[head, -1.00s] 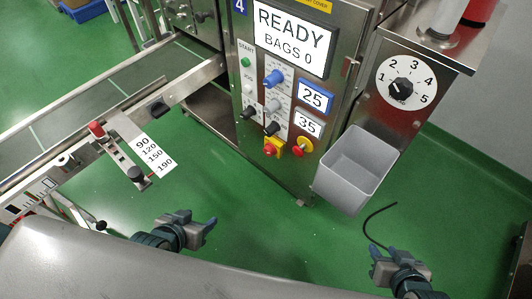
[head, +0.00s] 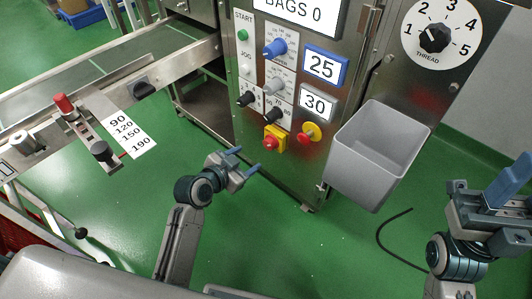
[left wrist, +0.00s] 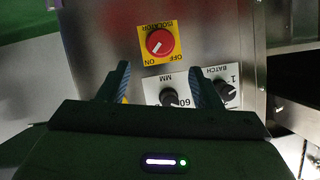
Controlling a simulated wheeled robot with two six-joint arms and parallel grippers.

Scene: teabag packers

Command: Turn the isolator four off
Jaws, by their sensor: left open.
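The isolator is a red rotary knob on a yellow plate (head: 273,139), low on the steel front of machine 4. It also shows in the left wrist view (left wrist: 160,42), upside down, with its white mark toward the word ON. My left gripper (head: 244,161) is open and empty, below and left of the isolator, fingers toward the panel. In the left wrist view the open fingers (left wrist: 158,78) are apart from the knob, which lies beyond their tips. My right gripper (head: 515,190) is at the right edge, partly cut off, its fingers looking apart and empty.
A red button on a yellow base (head: 308,133) sits close right of the isolator, and black knobs (head: 271,111) sit just above. A grey bin (head: 376,150) hangs further right. A conveyor with a scale plate (head: 127,132) is at left.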

